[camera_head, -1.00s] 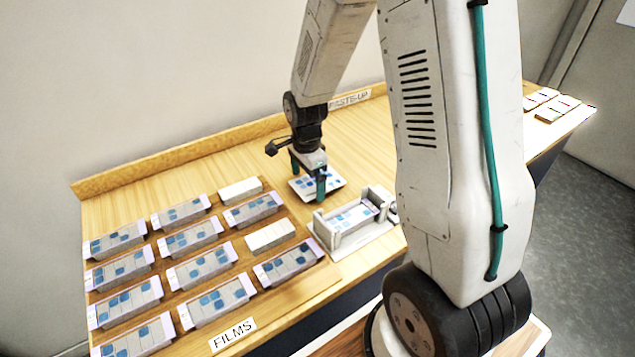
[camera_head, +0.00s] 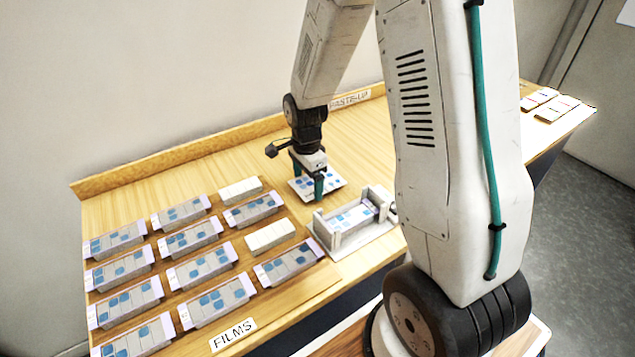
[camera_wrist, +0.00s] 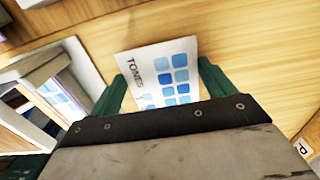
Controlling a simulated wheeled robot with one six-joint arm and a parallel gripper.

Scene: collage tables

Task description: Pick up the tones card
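The tones card (camera_wrist: 160,68) is white with rows of blue squares and the word TONES printed on it. In the wrist view it lies between the two green fingers of my gripper (camera_wrist: 158,84), which stand apart on either side. Its near part is hidden behind the gripper body. In the head view the card (camera_head: 331,180) lies on the wooden table, and my gripper (camera_head: 308,180) is low over its left part. I cannot tell whether the fingers touch it.
A grey-white fixture (camera_head: 352,217) holding a blue-patterned card stands just in front of the card. Several film blocks (camera_head: 190,235) fill a wooden rack at the left, by a FILMS label (camera_head: 233,333). Small cards (camera_head: 548,102) lie at the far right. Table behind is clear.

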